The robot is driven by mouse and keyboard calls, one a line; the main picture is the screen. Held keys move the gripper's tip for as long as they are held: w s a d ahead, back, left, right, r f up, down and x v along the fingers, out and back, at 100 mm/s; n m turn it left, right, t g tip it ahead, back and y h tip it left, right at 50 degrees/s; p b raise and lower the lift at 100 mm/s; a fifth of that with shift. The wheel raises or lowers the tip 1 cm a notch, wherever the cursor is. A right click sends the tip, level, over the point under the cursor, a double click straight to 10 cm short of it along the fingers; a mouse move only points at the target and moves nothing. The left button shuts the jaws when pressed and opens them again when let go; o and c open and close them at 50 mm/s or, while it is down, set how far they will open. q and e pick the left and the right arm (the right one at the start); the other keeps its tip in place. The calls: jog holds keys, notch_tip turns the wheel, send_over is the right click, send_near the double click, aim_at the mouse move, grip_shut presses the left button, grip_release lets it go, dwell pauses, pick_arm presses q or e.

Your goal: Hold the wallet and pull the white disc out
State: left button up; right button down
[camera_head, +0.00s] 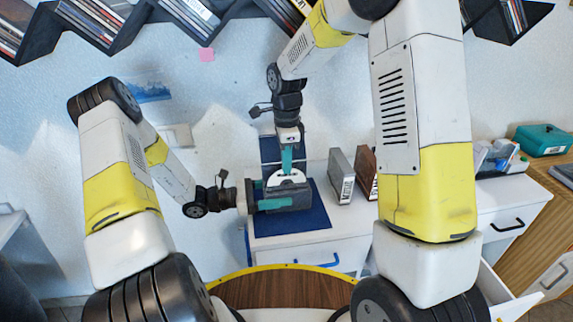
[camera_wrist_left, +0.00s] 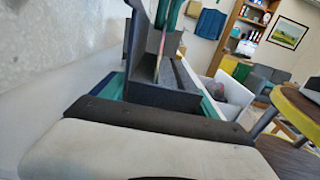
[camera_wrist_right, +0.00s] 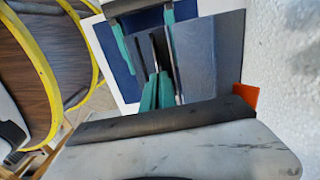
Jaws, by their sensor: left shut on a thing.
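The dark grey wallet (camera_head: 288,189) stands over a blue mat on the white cabinet. The white disc (camera_head: 285,175) sticks out of its top; its lower part is hidden inside. The wallet shows opened in the left wrist view (camera_wrist_left: 165,98) and in the right wrist view (camera_wrist_right: 207,55). My left gripper (camera_head: 272,197) is shut on the wallet from the left, its teal fingers on either side. My right gripper (camera_head: 287,163) points down from above with its fingers at the disc's upper edge. They are close together; whether they clamp the disc is unclear.
The blue mat (camera_head: 318,221) lies on the cabinet top. A grey case (camera_head: 341,172) and a brown case (camera_head: 366,170) stand upright to the right of the wallet. Disc shelves (camera_head: 110,25) hang above. A round brown table (camera_head: 280,288) with a yellow rim is in front.

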notch_tip(320, 180, up, 10)
jog(key=shift+f, duration=0.15)
dwell(1.4)
pick_arm(q)
jog(key=o, duration=1.5)
jog(key=shift+a, duration=0.1)
